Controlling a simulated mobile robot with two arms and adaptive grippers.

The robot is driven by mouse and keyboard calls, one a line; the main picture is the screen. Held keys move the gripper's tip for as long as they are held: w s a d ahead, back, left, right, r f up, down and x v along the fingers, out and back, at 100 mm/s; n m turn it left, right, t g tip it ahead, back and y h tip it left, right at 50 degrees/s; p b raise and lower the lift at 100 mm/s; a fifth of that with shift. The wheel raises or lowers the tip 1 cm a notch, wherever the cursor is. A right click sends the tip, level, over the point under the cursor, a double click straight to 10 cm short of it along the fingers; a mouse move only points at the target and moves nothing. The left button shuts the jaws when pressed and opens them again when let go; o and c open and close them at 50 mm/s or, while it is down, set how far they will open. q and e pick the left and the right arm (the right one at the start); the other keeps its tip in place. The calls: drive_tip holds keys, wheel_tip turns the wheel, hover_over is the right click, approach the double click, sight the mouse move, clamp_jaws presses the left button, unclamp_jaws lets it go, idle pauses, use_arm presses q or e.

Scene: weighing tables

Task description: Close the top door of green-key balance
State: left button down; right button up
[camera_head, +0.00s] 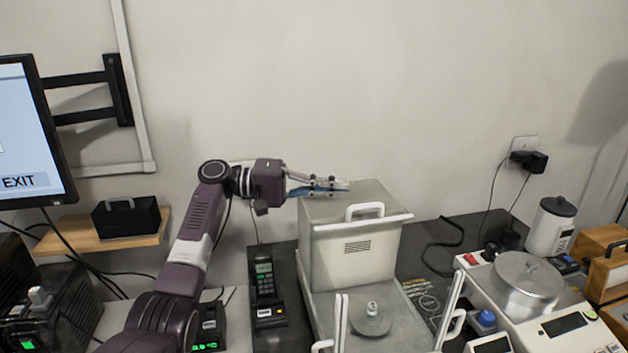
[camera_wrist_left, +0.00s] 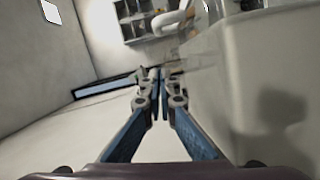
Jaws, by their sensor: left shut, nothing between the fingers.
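The balance (camera_head: 350,262) stands in the middle of the head view, its lower front cut off by the picture edge. Its top door (camera_head: 350,195) lies back over the tall rear housing, with a white handle (camera_head: 365,210) at its front edge. The chamber is open above, and the weighing pan (camera_head: 371,322) shows. No green key is visible. My left gripper (camera_head: 346,185) is shut and empty, at the rear of the top door, behind the handle; contact cannot be told. In the left wrist view its fingertips (camera_wrist_left: 155,76) meet beside a pale surface. My right gripper is not in view.
A black handset (camera_head: 265,285) stands left of the balance. Right of it are a device with a round metal lid (camera_head: 527,278) and a white canister (camera_head: 551,226). The wall (camera_head: 400,90) is close behind. A monitor (camera_head: 30,135) hangs at the left.

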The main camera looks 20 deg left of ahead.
sight(350, 200)
use_arm(q)
drive_tip(key=shift+x, duration=1.15)
drive_tip(key=shift+s+d+f+p, duration=0.15)
drive_tip(key=shift+s+p, duration=0.15)
drive_tip(key=shift+s, duration=0.15)
drive_tip(key=shift+s+d+f+p, duration=0.15)
drive_tip(key=shift+s+p, duration=0.1)
drive_tip(key=shift+s, duration=0.2)
drive_tip(key=shift+s+d+p, duration=0.25)
drive_tip(key=shift+s+p, duration=0.05)
drive_tip(key=shift+s, duration=0.3)
drive_tip(key=shift+s+d+f, duration=0.1)
drive_tip(key=shift+s+d, duration=0.1)
drive_tip(key=shift+d, duration=0.05)
